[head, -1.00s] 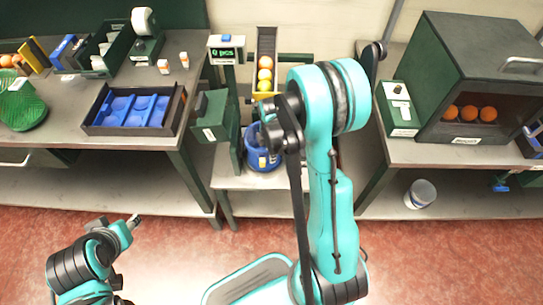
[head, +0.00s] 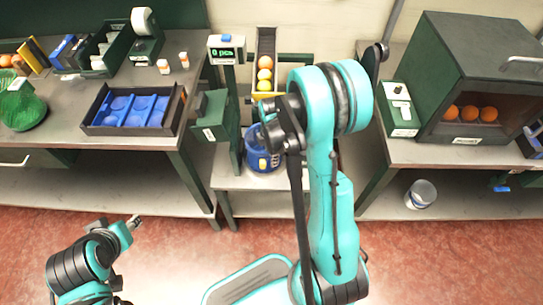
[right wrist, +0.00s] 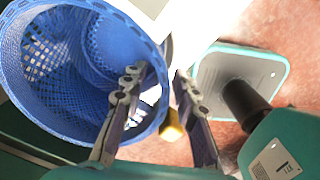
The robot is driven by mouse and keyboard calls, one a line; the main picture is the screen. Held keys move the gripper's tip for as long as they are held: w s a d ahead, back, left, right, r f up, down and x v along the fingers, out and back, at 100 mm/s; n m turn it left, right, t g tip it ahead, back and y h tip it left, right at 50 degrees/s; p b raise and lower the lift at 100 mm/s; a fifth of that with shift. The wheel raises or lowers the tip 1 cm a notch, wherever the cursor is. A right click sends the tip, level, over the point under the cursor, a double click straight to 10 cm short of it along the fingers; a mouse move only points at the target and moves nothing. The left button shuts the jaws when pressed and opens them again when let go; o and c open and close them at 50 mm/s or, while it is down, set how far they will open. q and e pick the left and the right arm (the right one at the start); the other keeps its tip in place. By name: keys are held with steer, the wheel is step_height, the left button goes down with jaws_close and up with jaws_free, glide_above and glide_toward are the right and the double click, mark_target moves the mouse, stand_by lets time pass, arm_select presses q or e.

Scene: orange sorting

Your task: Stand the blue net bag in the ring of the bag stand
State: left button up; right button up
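The blue net bag (head: 259,158) is upright on the low shelf beneath the chute, beside a green post with a counter display. In the right wrist view its open mouth and mesh wall (right wrist: 60,85) fill the left side. My right gripper (right wrist: 158,76) is at the bag's rim, one finger over the mouth and the other outside, with a gap between the fingertips. In the head view this gripper (head: 268,134) is just above the bag and partly hides it. The stand's ring cannot be made out clearly. My left gripper (head: 134,221) is low at the left, away from the bag.
A chute (head: 266,50) holding several oranges and yellow fruits ends above the bag. A green net bag (head: 22,108) and a blue-lined tray (head: 93,112) are on the left table. A dark green cabinet (head: 480,55) stands on the right table. The floor in front is clear.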

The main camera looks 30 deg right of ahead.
steer(key=shift+r, duration=0.1)
steer(key=shift+r+p, duration=3.25)
steer(key=shift+r, duration=1.15)
